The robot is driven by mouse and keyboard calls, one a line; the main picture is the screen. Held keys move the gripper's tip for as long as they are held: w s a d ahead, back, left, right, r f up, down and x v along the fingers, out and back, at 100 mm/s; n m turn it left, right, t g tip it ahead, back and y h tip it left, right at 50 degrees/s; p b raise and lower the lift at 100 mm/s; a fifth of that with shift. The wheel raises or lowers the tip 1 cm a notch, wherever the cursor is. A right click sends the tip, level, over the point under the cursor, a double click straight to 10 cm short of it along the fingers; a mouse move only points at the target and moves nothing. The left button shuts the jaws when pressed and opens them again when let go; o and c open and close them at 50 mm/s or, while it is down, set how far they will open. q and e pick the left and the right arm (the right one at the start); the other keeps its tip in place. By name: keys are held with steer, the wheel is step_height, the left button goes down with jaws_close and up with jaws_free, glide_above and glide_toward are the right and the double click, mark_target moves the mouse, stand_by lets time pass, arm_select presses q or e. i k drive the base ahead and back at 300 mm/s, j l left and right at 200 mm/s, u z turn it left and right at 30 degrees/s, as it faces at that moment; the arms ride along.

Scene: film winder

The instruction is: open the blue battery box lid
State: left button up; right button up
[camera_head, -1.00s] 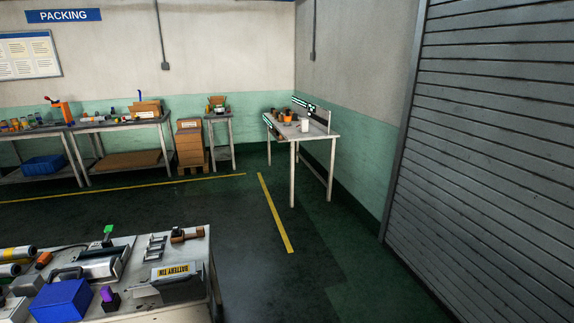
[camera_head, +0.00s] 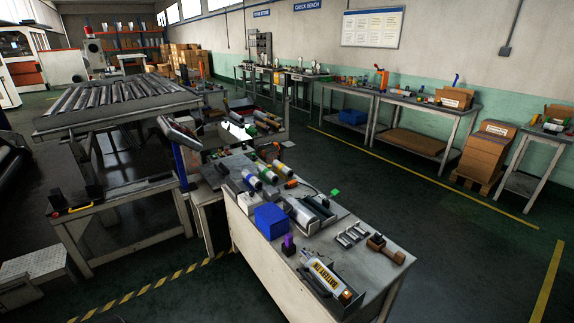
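A closed-looking blue box (camera_head: 271,221) sits on the near workbench (camera_head: 377,272), left of its middle. I see no label on it and cannot make out a lid seam. A small dark block with a purple top (camera_head: 289,244) stands between the blue box and the tin. Neither of my grippers is in view.
Rollers (camera_head: 258,184), a grey device (camera_head: 303,212) and a brown wooden piece (camera_head: 385,248) crowd the bench. A roller conveyor (camera_head: 115,97) stands to the left. Open floor with yellow lines (camera_head: 430,180) lies behind and right of the bench.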

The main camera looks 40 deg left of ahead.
mark_target(270, 213)
steer(key=i+l+u, duration=0.25)
steer(key=u, duration=0.25)
steer(key=i+l+u, duration=0.2)
steer(key=l+u, duration=0.25)
steer(key=i+l+u, duration=0.1)
steer(key=l+u, duration=0.25)
steer(key=u, duration=0.15)
steer(key=l+u, duration=0.45)
steer(key=i+j, duration=0.2)
steer(key=j, duration=0.15)
steer(key=i+j, duration=0.2)
steer(key=j, duration=0.15)
steer(key=i+j+z, duration=0.1)
steer(key=i+j, duration=0.3)
steer(key=j, duration=0.25)
steer(key=i+j+z, duration=0.1)
steer(key=j, duration=0.3)
steer(key=i+j, duration=0.5)
steer(key=j, duration=0.2)
steer(key=z, duration=0.05)
